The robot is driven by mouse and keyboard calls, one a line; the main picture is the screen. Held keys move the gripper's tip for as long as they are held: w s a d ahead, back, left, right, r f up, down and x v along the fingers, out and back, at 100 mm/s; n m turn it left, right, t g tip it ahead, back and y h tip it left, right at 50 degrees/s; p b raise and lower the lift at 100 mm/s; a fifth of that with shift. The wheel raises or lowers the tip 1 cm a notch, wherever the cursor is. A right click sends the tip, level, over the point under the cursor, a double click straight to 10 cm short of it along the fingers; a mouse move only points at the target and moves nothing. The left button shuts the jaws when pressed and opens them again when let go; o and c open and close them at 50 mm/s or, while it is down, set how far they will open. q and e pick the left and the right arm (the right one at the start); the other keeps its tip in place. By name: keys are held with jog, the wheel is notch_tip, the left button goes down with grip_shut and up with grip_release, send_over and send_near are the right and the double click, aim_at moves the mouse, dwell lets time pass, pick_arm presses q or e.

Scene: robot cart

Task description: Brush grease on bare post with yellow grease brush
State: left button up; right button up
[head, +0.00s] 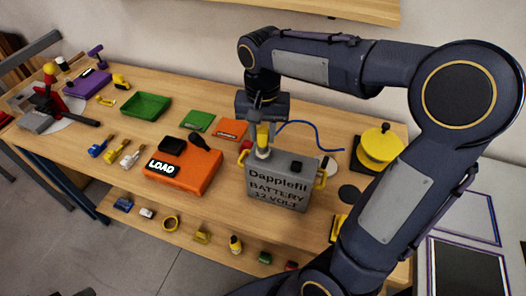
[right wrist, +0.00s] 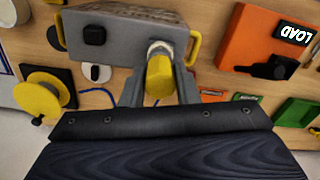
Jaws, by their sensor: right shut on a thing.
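The grey battery (head: 279,186) stands on the bench with a black-capped post (head: 296,166) on its right. My right gripper (head: 263,132) is above its left post, shut on a yellow cylindrical tool (head: 262,137). The tool's pale collar is right at that post and hides it; I cannot tell whether they touch. In the right wrist view, the yellow tool (right wrist: 159,78) sits between the fingers (right wrist: 158,88) against the battery (right wrist: 118,35). A yellow brush (head: 113,154) lies on the bench between a blue brush (head: 98,148) and a white one (head: 132,157). My left gripper is not in view.
An orange LOAD box (head: 185,176) stands left of the battery. A green tray (head: 146,106) and flat green (head: 199,121) and orange (head: 231,129) plates lie behind. A yellow round device (head: 380,146) is at right. Several small items lie on the lower shelf (head: 185,234).

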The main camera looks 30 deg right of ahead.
jog(key=shift+s+a, duration=0.55)
jog(key=shift+a, duration=0.1)
jog(key=shift+r+p, duration=0.65)
jog(key=shift+r, duration=0.1)
jog(key=shift+w+d, duration=0.1)
jog(key=shift+w+d+f, duration=0.1)
jog(key=shift+w+d, duration=0.05)
jog(key=shift+d, duration=0.05)
jog(key=shift+w+d+f+b, duration=0.15)
jog(key=shift+w+d+b, duration=0.3)
jog(key=shift+w+d, duration=0.65)
jog(key=shift+s, duration=0.15)
